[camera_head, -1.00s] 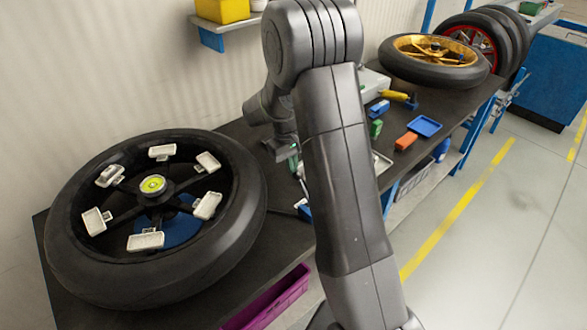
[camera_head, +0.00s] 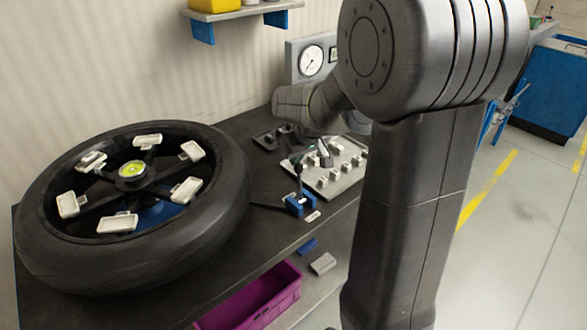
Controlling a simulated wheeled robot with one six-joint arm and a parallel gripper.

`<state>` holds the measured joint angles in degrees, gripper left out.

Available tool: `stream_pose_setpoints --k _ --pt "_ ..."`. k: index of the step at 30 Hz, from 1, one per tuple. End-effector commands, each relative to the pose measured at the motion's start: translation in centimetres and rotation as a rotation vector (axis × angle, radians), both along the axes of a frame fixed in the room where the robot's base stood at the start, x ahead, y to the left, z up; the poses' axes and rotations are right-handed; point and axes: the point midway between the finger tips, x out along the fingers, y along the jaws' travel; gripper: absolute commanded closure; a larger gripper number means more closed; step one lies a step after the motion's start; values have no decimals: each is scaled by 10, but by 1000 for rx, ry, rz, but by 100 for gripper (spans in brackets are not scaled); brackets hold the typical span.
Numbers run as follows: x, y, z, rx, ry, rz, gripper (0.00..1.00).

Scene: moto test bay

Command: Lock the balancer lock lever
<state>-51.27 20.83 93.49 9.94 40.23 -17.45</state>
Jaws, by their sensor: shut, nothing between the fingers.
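A small blue fixture (camera_head: 300,205) stands at the bench's front edge, right of the large wheel. A thin dark lever with a green tip (camera_head: 297,160) rises from it, nearly upright; I take this as the balancer lock lever. My gripper (camera_head: 324,158) points down just right of the lever's tip, over a grey tray. It looks shut and empty, and is small and partly hidden by my wrist. Whether it touches the lever cannot be told.
The black wheel (camera_head: 232,200) with white weight trays fills the bench's left side. A grey tray (camera_head: 345,182) with several small parts and a dial gauge box (camera_head: 297,72) stand behind. A purple crate (camera_head: 262,300) sits below the bench edge.

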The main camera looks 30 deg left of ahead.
Motion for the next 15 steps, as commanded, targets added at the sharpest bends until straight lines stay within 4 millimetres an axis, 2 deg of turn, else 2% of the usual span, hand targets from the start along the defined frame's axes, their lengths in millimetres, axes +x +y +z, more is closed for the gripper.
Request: stream_pose_setpoints --k 1,15 --pt "-1 -5 -7 28 -9 -3 100" --pt "-10 -37 -7 259 -76 -4 100"
